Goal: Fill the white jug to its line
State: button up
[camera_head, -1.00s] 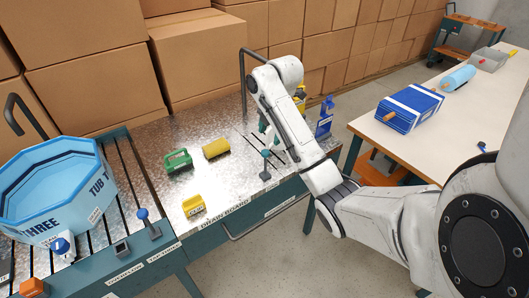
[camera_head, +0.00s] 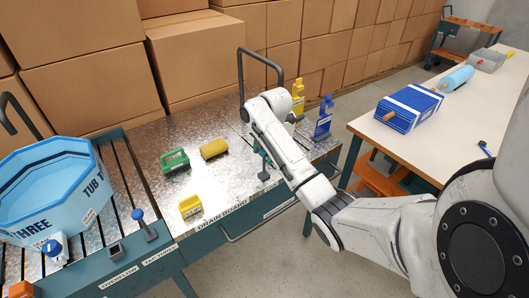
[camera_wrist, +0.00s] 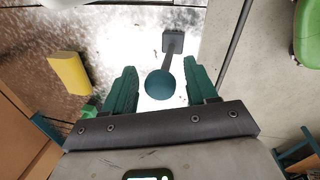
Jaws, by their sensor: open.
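I cannot make out a white jug in either view. My gripper (camera_wrist: 160,70) is open and empty in the wrist view, its two teal fingers apart. A round teal knob (camera_wrist: 160,84) on a thin lever shows between the fingers, with a square foot (camera_wrist: 174,41) beyond it. I cannot tell whether the fingers touch the knob. In the head view a dark-knobbed lever (camera_head: 264,175) stands on the drain board's front edge, and my arm mostly hides the gripper beside it. The blue tub (camera_head: 82,205), marked three, stands at the left with a white-and-blue fitting (camera_head: 55,246) at its front.
Another blue-knobbed lever (camera_head: 141,221) stands near the tub.

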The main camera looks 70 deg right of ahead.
jog(key=shift+c, duration=0.3)
grip_shut()
dwell(0.3)
